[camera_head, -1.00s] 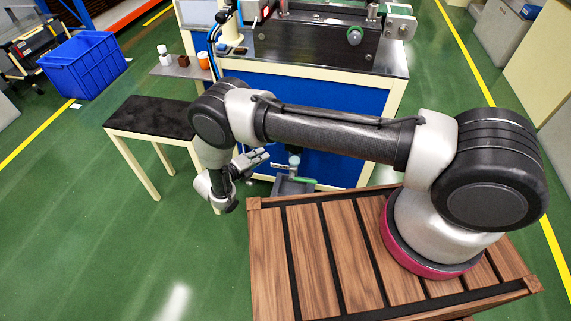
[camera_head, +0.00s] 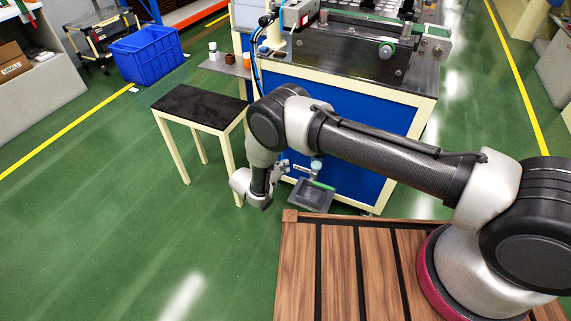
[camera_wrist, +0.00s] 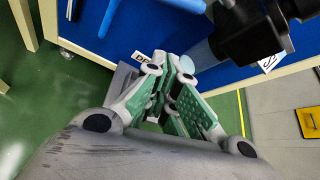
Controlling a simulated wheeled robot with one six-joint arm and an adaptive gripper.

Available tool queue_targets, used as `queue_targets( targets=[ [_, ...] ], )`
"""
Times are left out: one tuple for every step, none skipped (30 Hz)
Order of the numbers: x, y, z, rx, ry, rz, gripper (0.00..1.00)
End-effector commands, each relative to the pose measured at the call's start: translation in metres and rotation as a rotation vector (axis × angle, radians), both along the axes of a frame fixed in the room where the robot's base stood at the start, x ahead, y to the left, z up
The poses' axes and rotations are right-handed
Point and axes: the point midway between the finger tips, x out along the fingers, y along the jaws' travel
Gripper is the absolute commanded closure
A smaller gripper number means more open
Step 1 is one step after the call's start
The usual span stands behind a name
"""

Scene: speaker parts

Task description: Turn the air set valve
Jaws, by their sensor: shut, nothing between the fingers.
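A black fitting (camera_wrist: 245,28), which I take to be the air set valve, is at the top right of the wrist view. A blue bar (camera_wrist: 204,52) extends from it, and white labels sit at either side, one reading "OF" (camera_wrist: 143,57) and one partly hidden (camera_wrist: 270,62). My gripper (camera_wrist: 170,64) is shut and empty, its green-padded fingers pointing towards the blue panel, just left of the bar. I cannot tell whether they touch it. In the head view my gripper (camera_head: 283,169) is low by the blue cabinet (camera_head: 345,110); the valve is not clearly visible there.
A black-topped table (camera_head: 200,106) stands left of the cabinet. A blue crate (camera_head: 150,54) sits further back on the floor. Open green floor lies at left.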

Motion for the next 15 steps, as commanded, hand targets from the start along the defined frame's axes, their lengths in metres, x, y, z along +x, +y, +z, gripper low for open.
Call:
queue_targets(
  targets=[
    [0.007,-0.006,-0.005,-0.001,0.0,-0.003,1.0],
    [0.012,-0.01,-0.008,-0.002,0.001,-0.004,1.0],
    [0.018,-0.013,-0.012,0.0,0.001,-0.004,1.0],
    [0.023,-0.017,-0.015,-0.001,0.001,-0.003,1.0],
    [0.028,-0.02,-0.019,-0.001,0.001,-0.003,1.0],
    [0.035,-0.024,-0.023,0.0,0.001,-0.004,1.0],
    [0.039,-0.027,-0.026,0.0,0.001,-0.004,1.0],
    [0.044,-0.03,-0.029,-0.001,0.001,-0.002,1.0],
    [0.05,-0.034,-0.033,-0.001,0.001,-0.003,1.0],
    [0.055,-0.037,-0.035,0.0,0.001,-0.004,1.0],
    [0.059,-0.04,-0.038,-0.001,0.001,-0.002,1.0],
    [0.063,-0.037,-0.033,0.001,-0.002,0.001,1.0],
    [0.064,-0.034,-0.027,0.001,-0.002,0.002,1.0],
    [0.066,-0.033,-0.022,0.001,-0.001,0.002,1.0],
    [0.067,-0.031,-0.017,0.0,0.0,0.002,1.0]
  ],
)
